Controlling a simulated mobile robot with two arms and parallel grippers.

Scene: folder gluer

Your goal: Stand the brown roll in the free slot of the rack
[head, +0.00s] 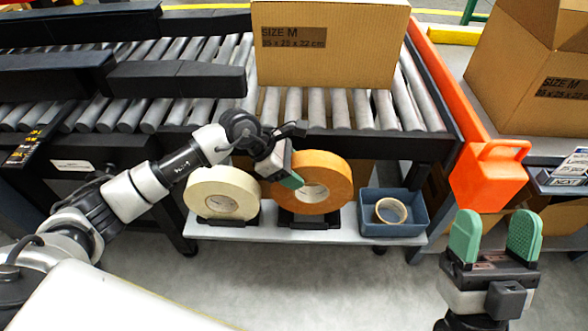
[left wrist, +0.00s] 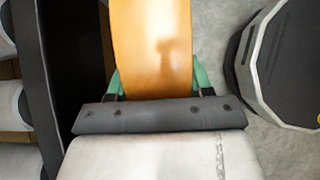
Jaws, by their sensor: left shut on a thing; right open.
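The brown roll (head: 335,178) is upright, with its lower edge at a dark slot of the rack (head: 308,222) on the low shelf. I cannot tell whether it bears fully on the slot. My left gripper (head: 291,181) is shut on the roll's left side. In the left wrist view the roll (left wrist: 152,45) runs between the two green fingers. A cream roll (head: 207,200) stands in the rack's slot to the left. My right gripper (head: 494,240) is open and empty, at the lower right, apart from the shelf.
A blue bin (head: 393,228) with a small tape roll (head: 390,211) stands right of the brown roll. The roller conveyor (head: 330,108) with a carton (head: 330,50) lies above and behind. An orange part (head: 487,178) hangs at the right. The floor in front is clear.

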